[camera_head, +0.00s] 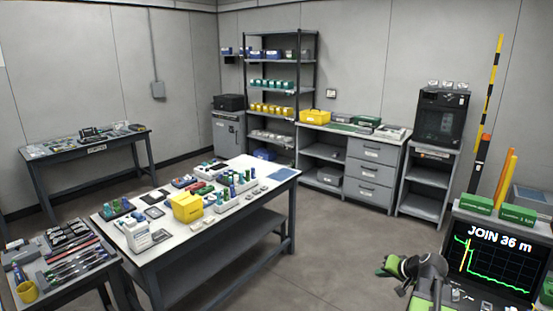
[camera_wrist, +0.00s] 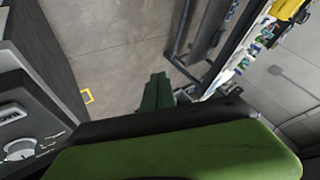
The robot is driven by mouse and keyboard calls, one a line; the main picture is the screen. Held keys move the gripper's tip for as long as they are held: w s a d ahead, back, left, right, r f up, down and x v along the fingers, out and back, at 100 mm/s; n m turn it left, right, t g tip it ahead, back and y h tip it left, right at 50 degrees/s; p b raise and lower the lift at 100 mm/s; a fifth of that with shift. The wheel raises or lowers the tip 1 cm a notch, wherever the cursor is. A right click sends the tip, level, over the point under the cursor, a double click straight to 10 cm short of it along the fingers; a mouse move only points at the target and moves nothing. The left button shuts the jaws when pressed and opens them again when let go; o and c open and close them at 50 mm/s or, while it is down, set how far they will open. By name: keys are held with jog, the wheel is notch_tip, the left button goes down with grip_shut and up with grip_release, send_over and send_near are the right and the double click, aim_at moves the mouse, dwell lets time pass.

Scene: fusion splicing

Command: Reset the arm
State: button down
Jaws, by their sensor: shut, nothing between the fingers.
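My arm reaches in at the lower right of the head view, beside the monitor. My gripper (camera_head: 383,271) shows there as a small green and black shape over the floor, pointing left. In the wrist view my gripper (camera_wrist: 157,92) has its green fingers together, with nothing between them. The grey floor lies beyond the fingertips, and they touch nothing that I can see.
A monitor (camera_head: 492,262) reading "JOIN 36 m" stands close to my arm's right. A white-topped table (camera_head: 262,185) holds a yellow box (camera_head: 187,208) and small parts. A tool table (camera_head: 98,270) is lower left. Open floor (camera_head: 340,240) lies between.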

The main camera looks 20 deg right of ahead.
jog(key=w+a+f+n+g+y, duration=0.1)
jog(key=w+a+n+g, duration=0.1)
jog(key=a, duration=1)
jog(key=w+a+f+n+g+y, duration=0.1)
jog(key=w+a+f+n, duration=0.15)
jog(key=a, duration=0.85)
jog(key=w+a+f+n+g+y, duration=0.1)
jog(key=w+a+n+g, duration=0.15)
jog(key=a, duration=0.95)
jog(key=s+a+f+n+g+h, duration=0.15)
jog(key=s+a, duration=0.25)
jog(key=a, duration=0.4)
jog(key=s+d+g+h, duration=0.2)
jog(key=s+d, duration=0.1)
jog(key=s, duration=0.3)
jog(key=shift+f, duration=0.4)
jog(key=shift+w+d, duration=0.1)
